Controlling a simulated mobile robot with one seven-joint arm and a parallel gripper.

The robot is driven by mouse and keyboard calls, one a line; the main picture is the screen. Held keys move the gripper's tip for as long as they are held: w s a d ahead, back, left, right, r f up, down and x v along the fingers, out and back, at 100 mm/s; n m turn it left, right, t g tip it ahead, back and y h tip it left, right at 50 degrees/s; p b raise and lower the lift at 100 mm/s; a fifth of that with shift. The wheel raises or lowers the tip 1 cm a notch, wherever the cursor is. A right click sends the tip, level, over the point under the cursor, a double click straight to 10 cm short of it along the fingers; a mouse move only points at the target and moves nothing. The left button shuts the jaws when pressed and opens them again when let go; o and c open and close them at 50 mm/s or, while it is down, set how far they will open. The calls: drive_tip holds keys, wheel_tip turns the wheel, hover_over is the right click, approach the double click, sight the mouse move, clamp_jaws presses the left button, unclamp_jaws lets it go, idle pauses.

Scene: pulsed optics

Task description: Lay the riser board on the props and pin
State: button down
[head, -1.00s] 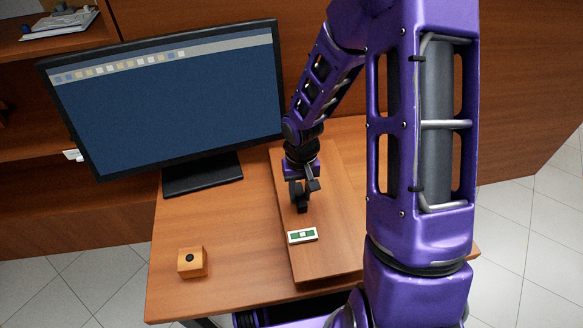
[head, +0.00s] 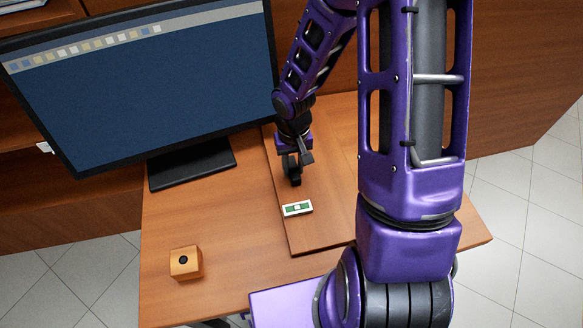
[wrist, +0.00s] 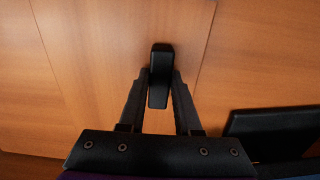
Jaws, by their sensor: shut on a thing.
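The riser board (head: 307,232) is a long flat wooden board with a green and white label (head: 297,208) near its front end. My gripper (head: 294,180) is over the board behind the label. In the wrist view my gripper (wrist: 160,92) is shut on a black upright block (wrist: 160,65), seemingly a grip on the board. A small wooden block (head: 186,262) with a dark round spot stands on the desk to the board's left. I cannot tell whether it is a prop. No other props or pin show clearly; anything under the board is hidden.
The desk (head: 220,275) is clear between the small block and the board. A large monitor (head: 150,85) on a black foot (head: 190,165) stands at the back left, its foot close to the board's left edge.

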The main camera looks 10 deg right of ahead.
drive_tip(key=shift+f, duration=0.1)
drive_tip(key=shift+f, duration=0.1)
drive_tip(key=shift+f, duration=0.15)
drive_tip(key=c, duration=0.6)
unclamp_jaws()
drive_tip(key=shift+r, duration=0.2)
